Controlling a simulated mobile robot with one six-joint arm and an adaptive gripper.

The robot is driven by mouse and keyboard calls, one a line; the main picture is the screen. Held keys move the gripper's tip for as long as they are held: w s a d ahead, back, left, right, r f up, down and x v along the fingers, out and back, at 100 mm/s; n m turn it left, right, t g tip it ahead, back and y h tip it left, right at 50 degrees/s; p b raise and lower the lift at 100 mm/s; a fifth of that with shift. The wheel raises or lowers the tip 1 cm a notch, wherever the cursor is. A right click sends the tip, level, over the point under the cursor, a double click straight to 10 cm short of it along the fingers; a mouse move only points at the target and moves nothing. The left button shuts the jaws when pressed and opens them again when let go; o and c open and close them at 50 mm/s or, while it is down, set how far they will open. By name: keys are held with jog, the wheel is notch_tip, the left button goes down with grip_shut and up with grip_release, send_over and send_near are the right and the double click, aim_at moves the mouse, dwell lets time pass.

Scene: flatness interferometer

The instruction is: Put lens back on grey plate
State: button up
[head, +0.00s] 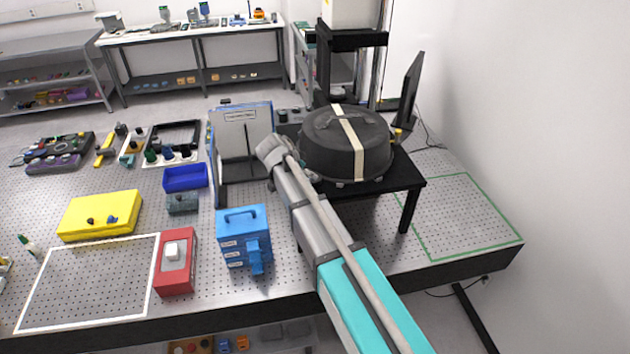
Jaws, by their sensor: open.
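I cannot make out a lens anywhere in the head view. I cannot single out a grey plate for certain either. My arm reaches up from the bottom right, and its grey joint shows in front of the upright framed panel (245,125). The fingers of my gripper do not show, so I cannot tell what lies at them. The arm covers part of the bench behind it, including the left edge of the black stand (412,184).
A black round housing (318,150) with a pale strap sits on the stand. A blue drawer box (240,228), red box (170,281), blue tray (185,178), small grey block (182,204) and yellow case (85,213) stand left of my arm. The green-outlined area (460,215) is clear.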

jog(key=shift+f, duration=0.1)
jog(key=b+x, duration=0.2)
jog(key=x, duration=0.1)
jog(key=shift+s+a+f+b, duration=0.1)
jog(key=shift+s+b, duration=0.05)
jog(key=shift+b, duration=0.25)
jog(key=shift+b+x, duration=0.8)
jog(key=shift+x, duration=0.3)
jog(key=c, duration=1.1)
jog(key=shift+r, duration=0.2)
notch_tip(320, 180, up, 10)
jog(key=p, duration=1)
jog(key=shift+f, duration=0.15)
